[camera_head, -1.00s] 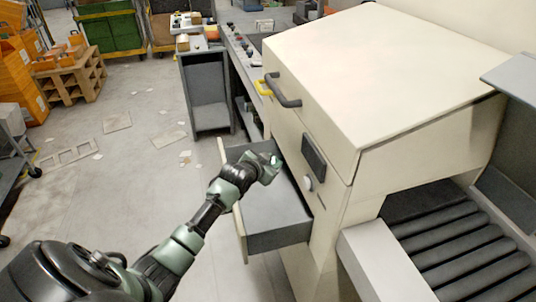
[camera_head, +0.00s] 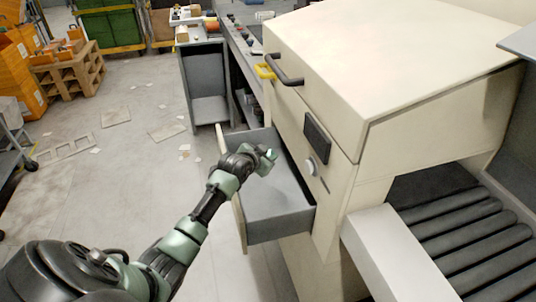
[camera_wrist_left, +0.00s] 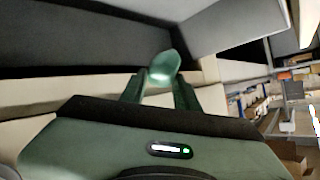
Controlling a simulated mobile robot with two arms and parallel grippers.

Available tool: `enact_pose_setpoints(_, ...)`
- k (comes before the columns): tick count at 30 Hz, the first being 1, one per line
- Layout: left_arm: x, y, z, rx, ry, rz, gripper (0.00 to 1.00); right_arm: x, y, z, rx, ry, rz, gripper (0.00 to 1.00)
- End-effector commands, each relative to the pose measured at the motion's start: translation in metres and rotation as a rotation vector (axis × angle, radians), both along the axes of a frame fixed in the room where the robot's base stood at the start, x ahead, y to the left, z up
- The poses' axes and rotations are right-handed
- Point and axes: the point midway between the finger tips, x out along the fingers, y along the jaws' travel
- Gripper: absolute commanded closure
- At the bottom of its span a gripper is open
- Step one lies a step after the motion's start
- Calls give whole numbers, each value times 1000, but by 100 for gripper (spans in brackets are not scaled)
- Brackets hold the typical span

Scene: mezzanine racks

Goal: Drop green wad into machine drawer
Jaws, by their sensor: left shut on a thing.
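The machine drawer (camera_head: 278,232) is pulled out from the cream machine (camera_head: 345,95), and its grey inside looks empty where it shows. My left gripper (camera_head: 268,157) is above the far part of the open drawer. In the head view the wad (camera_head: 271,154) is a small green spot at the fingertips. My right gripper is in neither view.
A roller conveyor (camera_head: 465,245) lies at the right. A grey cabinet (camera_head: 208,90) stands behind the drawer. The floor at the left is mostly open, with scattered scraps.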

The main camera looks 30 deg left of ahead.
Motion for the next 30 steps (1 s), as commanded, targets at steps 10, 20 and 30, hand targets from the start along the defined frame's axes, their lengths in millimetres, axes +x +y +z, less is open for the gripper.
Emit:
enact_pose_setpoints(10, 0, 0, 1, 0, -1, 0, 44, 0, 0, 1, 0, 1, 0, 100)
enact_pose_setpoints(20, -3, 0, 3, 1, 0, 0, 44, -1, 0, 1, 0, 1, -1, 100)
enact_pose_setpoints(30, -45, -6, 25, 2, -1, -1, 44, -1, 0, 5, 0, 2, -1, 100)
